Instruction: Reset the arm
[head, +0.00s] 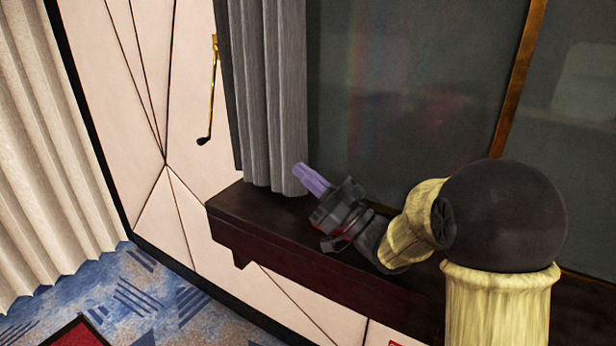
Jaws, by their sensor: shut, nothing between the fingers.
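My gripper (303,170) shows in the middle of the head view, at the end of my arm. Its purple fingers are together and hold nothing. They point up and to the left, in front of the lower edge of a grey curtain (268,90). I cannot tell whether the fingers touch the curtain. My arm comes in from the lower right, bent, with a dark round joint and pale yellow links. The arm covers part of the dark wooden ledge (232,206).
The ledge runs under a dark glass panel (400,90) with a brass-coloured strip (520,75). A thin brass rod (211,95) hangs against the pale panelled wall (185,120). A cream curtain (45,150) is at left. Blue patterned carpet (140,290) lies at lower left.

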